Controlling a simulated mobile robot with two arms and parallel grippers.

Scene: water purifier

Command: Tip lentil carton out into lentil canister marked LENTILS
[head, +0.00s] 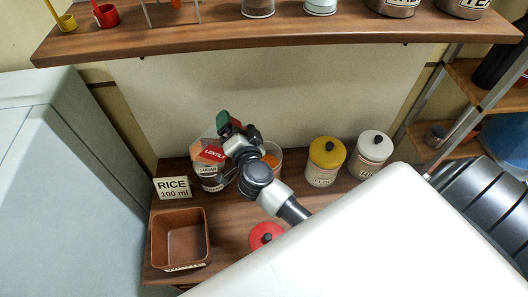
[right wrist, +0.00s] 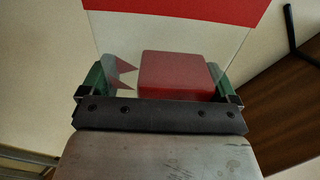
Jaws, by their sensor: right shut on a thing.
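The lentil carton (head: 209,152), with a red LENTILS label, is held tilted by my right gripper (head: 229,130) at the back left of the wooden counter. The right wrist view shows the carton's red and white side (right wrist: 180,72) between the green-sided fingers, which are shut on it. Below the carton is a clear canister with a white label (head: 210,178), partly covered; the label is too small to read surely. A clear canister with orange contents (head: 272,158) stands just right, partly behind my right arm; no label of it shows. My left gripper is out of view.
A RICE 100 ml card (head: 172,188) and a brown open bin (head: 181,211) are at the left. A red lid (head: 264,234) lies on the counter. A yellow-lidded canister (head: 324,172) and a white-lidded one (head: 369,165) stand right. A shelf (head: 280,38) hangs above.

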